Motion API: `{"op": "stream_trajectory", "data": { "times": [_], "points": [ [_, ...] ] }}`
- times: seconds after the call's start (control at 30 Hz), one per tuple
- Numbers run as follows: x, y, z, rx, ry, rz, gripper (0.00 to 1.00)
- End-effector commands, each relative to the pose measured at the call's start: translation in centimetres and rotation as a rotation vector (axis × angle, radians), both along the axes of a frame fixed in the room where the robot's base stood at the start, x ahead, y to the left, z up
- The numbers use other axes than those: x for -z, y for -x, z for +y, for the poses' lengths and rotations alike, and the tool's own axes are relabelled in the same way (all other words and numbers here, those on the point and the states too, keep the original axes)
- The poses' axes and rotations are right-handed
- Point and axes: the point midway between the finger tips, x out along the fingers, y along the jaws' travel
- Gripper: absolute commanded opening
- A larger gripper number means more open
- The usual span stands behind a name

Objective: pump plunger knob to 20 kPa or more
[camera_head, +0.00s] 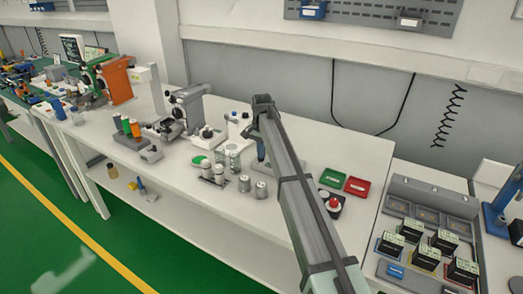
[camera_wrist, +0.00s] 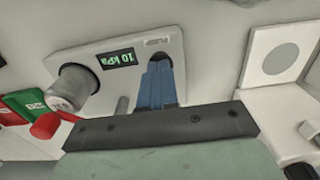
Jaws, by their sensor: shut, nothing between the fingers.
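A pale pump panel (camera_wrist: 105,52) lies below my gripper in the wrist view, with the print PUMP upside down. Its small dark display (camera_wrist: 117,58) appears to read 10 kPa. The blue fingers of my gripper (camera_wrist: 160,80) are shut, with nothing between them. Their tips are over a dark round part at the panel's edge by the PUMP print, probably the plunger knob (camera_wrist: 160,52). The fingers hide most of it, and I cannot tell whether they touch it. In the head view, my gripper (camera_head: 261,152) points down at the bench, and the arm hides the spot below.
A metal-capped cylinder (camera_wrist: 72,88) and a thin grey post (camera_wrist: 122,106) stand beside the fingers. Green (camera_head: 332,178) and red (camera_head: 357,186) trays lie right of my arm. Several metal canisters and jars (camera_head: 233,162) stand left of it. The front bench has free room.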

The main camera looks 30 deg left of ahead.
Motion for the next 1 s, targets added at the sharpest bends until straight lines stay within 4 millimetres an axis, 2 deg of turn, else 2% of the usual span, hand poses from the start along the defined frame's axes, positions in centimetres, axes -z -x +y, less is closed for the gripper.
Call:
{"op": "stream_trajectory", "data": {
  "times": [0.13, 0.27, 0.47, 0.7, 1.0],
  "points": [
    [0.2, 0.1, -0.1, 0.0, 0.003, 0.003, 0.0],
    [-0.7, 0.1, -0.1, 0.0, 0.002, 0.002, 0.0],
    [-4.0, 0.0, 0.0, 0.0, 0.0, -0.001, 0.0],
    [-8.9, 0.0, 0.0, 0.0, -0.002, -0.002, 0.0],
    [-13.0, 0.0, 0.0, 0.0, 0.0, 0.0, 0.0]
  ]
}}
